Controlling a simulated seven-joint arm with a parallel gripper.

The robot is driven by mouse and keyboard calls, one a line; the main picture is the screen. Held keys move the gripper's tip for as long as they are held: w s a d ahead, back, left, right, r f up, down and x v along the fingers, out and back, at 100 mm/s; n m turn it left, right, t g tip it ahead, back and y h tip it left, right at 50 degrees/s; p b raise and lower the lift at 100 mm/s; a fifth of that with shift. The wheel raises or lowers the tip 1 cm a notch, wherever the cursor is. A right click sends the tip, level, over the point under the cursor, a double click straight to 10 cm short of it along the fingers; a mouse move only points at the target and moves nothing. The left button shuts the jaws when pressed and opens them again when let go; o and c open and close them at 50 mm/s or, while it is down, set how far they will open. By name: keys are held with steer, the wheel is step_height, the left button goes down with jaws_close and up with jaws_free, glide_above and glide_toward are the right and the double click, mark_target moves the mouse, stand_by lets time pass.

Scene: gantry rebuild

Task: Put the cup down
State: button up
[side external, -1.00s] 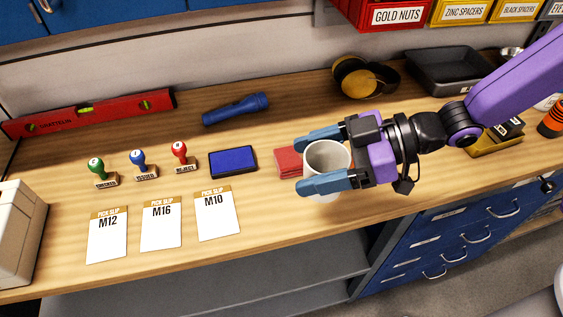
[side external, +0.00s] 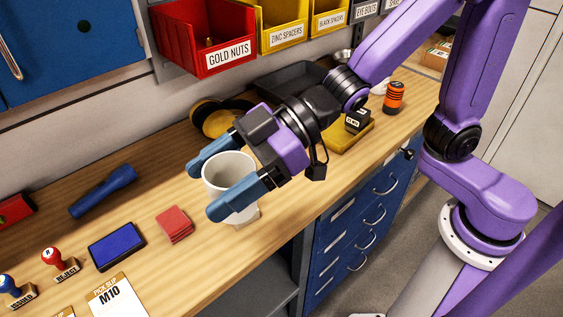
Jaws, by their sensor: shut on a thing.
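The cup (side external: 228,167) is white and upright, with its open top showing, near the front edge of the workbench (side external: 160,265). My gripper (side external: 206,188) reaches in from the right and is shut on the cup, one blue finger on each side. The near finger hides part of the cup's side. I cannot tell whether the cup's base touches the bench or hangs just above it.
Red square pads (side external: 175,224) lie left of the cup, with bare wood between. A blue ink pad (side external: 117,246), a blue flashlight (side external: 103,191) and yellow-black earmuffs (side external: 217,118) lie around. A yellow tray (side external: 347,136) stands to the right.

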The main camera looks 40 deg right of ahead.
steer(key=w+d+m+t+h, duration=0.2)
steer(key=w+d+m+t, duration=0.1)
steer(key=w+d, duration=0.8)
steer(key=w+d+m+t+h, duration=0.25)
steer(key=w+d, duration=0.35)
steer(key=d, duration=0.8)
steer(key=shift+m+t+y, duration=0.35)
steer(key=shift+t+y, duration=0.1)
steer(key=shift+w+d+f, duration=0.1)
steer(key=shift+f, duration=8.9)
steer(key=shift+f, duration=0.1)
steer(key=o, duration=1)
steer(key=shift+o, duration=0.2)
